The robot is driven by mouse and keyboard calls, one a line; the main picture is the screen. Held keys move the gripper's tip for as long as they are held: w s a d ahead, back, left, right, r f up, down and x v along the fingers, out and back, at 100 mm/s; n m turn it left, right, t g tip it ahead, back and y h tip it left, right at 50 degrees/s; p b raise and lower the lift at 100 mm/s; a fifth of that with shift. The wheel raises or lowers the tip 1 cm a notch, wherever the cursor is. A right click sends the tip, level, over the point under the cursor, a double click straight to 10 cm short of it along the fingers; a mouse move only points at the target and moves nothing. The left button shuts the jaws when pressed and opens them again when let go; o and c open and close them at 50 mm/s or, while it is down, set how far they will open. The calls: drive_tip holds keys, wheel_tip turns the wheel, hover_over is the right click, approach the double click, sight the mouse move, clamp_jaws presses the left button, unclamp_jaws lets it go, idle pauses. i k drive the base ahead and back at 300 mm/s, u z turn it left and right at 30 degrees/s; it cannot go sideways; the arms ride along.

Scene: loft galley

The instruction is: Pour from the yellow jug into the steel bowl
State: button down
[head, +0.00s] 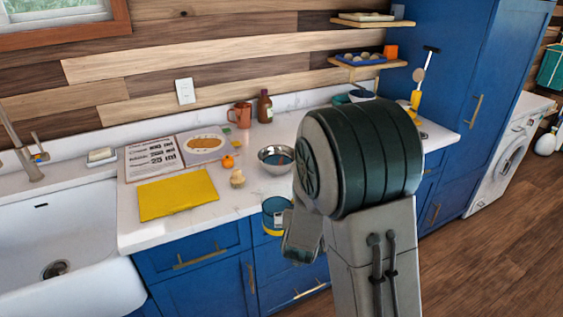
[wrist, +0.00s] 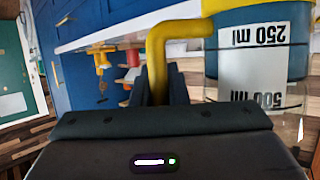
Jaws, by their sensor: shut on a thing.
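The yellow jug (head: 274,217) is clear-walled with a yellow base and handle, and holds teal liquid. It hangs upright just in front of the counter's front edge, partly hidden by my arm. My gripper (wrist: 160,88) is shut on its yellow handle (wrist: 158,58). The wrist view is upside down; the jug (wrist: 262,60) stands at its right with 250 ml and 500 ml marks. The steel bowl (head: 264,154) sits on the counter, behind the jug and left of my arm. Something bluish and reddish shows inside it; I cannot tell what.
On the white counter (head: 130,235) lie a yellow mat (head: 178,195) and an open recipe book (head: 153,156). Small food items (head: 237,179) are left of the bowl. A copper mug (head: 240,115) and brown bottle (head: 265,107) stand behind. The sink (head: 60,235) is at left.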

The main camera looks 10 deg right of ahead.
sight(269, 156)
drive_tip(key=k, duration=0.5)
drive_tip(key=z, duration=0.4)
drive_tip(key=i, duration=0.4)
drive_tip(key=z, duration=0.8)
drive_tip(key=i, duration=1.45)
drive_tip(key=u, duration=0.9)
drive_tip(key=i, duration=0.45)
drive_tip(key=u, duration=0.5)
